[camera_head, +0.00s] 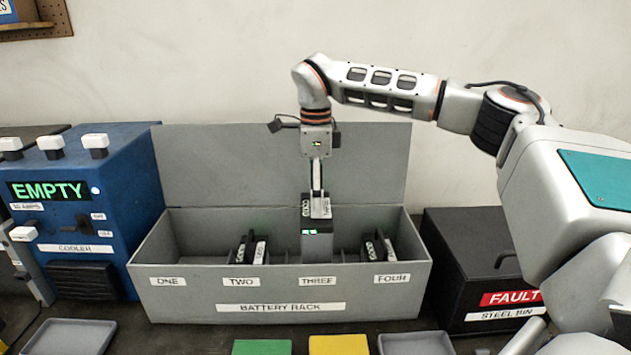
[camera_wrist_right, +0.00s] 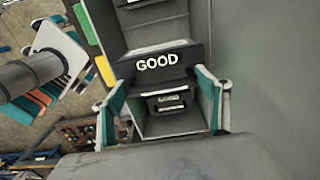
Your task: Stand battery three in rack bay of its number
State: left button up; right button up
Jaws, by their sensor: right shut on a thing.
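Battery three, a dark grey block (camera_head: 316,246) with small green lights, is upright in the right gripper (camera_head: 319,205). It is in line with the THREE label on the front of the grey battery rack (camera_head: 200,300). Its lower end is hidden behind the rack's front wall, so I cannot tell if it touches the bay floor. In the right wrist view, the teal-sided fingers of the right gripper (camera_wrist_right: 162,112) stand on both sides of a dark part marked GOOD (camera_wrist_right: 157,62). My left gripper is not in view.
Dark batteries stand in the rack near TWO (camera_head: 250,250) and FOUR (camera_head: 377,248); the bay at ONE looks empty. A blue cooler box (camera_head: 110,190) stands left of the rack, and a black steel bin (camera_head: 470,240) stands right. Coloured trays (camera_head: 338,345) lie in front.

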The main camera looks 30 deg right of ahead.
jog(key=shift+w+a+f+b, duration=0.1)
jog(key=shift+f+b, duration=0.25)
jog(key=shift+f, duration=5.95)
jog(key=shift+f, duration=0.1)
jog(key=o, duration=2.1)
jog(key=shift+f, duration=0.2)
notch_tip(320, 180, up, 12)
jog(key=shift+r, duration=0.1)
